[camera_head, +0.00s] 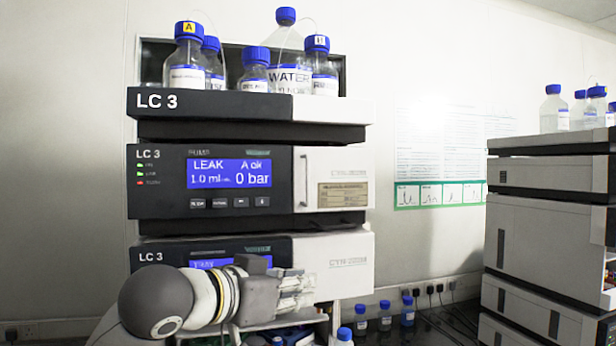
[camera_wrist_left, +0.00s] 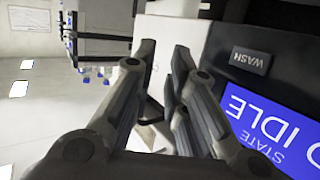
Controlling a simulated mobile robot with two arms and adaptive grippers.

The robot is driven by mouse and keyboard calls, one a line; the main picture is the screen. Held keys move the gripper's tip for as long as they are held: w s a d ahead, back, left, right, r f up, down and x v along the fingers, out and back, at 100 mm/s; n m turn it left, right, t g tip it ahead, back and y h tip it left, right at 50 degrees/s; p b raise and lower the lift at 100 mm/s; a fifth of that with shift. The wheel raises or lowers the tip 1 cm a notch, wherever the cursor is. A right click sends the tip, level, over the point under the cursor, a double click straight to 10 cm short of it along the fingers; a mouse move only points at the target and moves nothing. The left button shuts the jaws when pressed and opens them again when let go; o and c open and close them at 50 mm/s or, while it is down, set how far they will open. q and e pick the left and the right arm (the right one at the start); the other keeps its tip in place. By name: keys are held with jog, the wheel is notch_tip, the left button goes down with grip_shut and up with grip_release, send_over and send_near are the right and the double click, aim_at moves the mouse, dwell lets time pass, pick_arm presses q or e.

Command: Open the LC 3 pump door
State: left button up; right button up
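The LC 3 pump module (camera_head: 170,205) is the middle unit of the near stack in the head view, with a lit blue screen (camera_head: 229,173). Its pale door (camera_head: 345,165) fills the right part of its front and looks closed, with a slim upright handle (camera_head: 304,180) on its left side. My left gripper (camera_head: 308,287) is below the door, in front of the lower LC 3 unit (camera_head: 345,255). In the left wrist view my left gripper (camera_wrist_left: 164,55) has its fingertips apart with nothing between them. My right gripper is not in view.
Blue-capped bottles (camera_head: 290,70) stand on top of the stack. Small blue-capped bottles (camera_head: 385,315) stand low behind. The wrist view shows a WASH button (camera_wrist_left: 250,60) and an IDLE screen (camera_wrist_left: 265,125) close by.

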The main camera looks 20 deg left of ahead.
aim_at(307, 179)
pick_arm(q)
jog(key=s+a+r+t, duration=0.1)
jog(key=s+r, duration=0.1)
jog(key=r, duration=0.4)
jog(key=s+a+r+t+h, duration=0.1)
jog(key=s+r, duration=0.2)
jog(key=r, duration=0.2)
jog(key=s+a+r, duration=0.1)
jog(key=s+r, duration=0.1)
jog(key=r, duration=0.4)
jog(key=p+x, duration=0.2)
jog(key=x, duration=0.3)
jog(key=p+x, duration=0.2)
jog(key=x, duration=0.4)
jog(key=shift+w+a+r, duration=0.15)
jog(key=shift+a+r, duration=0.05)
jog(key=shift+a, duration=0.05)
jog(key=shift+c, duration=0.3)
grip_shut()
jog(key=shift+n+t, duration=0.3)
